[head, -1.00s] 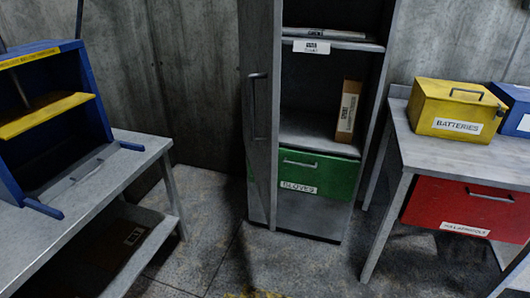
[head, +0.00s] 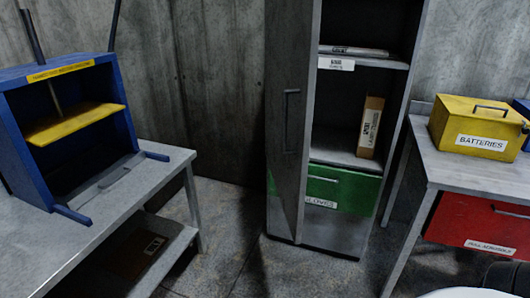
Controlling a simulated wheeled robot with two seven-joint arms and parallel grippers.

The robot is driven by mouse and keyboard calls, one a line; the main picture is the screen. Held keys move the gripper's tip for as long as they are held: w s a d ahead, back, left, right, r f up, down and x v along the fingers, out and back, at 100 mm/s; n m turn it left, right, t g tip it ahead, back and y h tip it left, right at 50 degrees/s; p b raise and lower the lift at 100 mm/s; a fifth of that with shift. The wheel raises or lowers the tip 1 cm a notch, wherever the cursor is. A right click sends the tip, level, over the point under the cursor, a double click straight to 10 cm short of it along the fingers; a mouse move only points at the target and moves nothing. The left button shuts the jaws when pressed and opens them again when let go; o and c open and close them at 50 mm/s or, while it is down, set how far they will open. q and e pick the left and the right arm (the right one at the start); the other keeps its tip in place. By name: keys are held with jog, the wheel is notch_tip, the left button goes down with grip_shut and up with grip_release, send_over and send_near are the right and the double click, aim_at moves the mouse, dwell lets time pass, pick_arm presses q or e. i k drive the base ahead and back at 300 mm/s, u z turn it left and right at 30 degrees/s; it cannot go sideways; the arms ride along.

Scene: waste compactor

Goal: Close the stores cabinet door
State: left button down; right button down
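The stores cabinet (head: 340,240) is a tall grey cabinet at the centre right of the head view. Its grey door (head: 288,120) is hinged open and stands edge-forward at the left side of the opening. A dark vertical handle (head: 286,120) is on the door. The shelves show through the opening, with a flat labelled pack (head: 353,51) on the upper shelf and a brown box (head: 370,127) on the lower shelf. A green drawer (head: 345,190) labelled gloves is below, partly covered by the door. Neither gripper is in view.
A grey bench (head: 140,195) with a blue press (head: 50,135) stands at left. Another grey table (head: 440,165) at right holds a yellow batteries box (head: 480,125) and has a red drawer (head: 470,228) under it. Open floor (head: 225,225) lies between bench and cabinet.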

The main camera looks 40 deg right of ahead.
aim_at(293, 28)
jog(key=i, duration=0.9)
jog(key=z, duration=0.5)
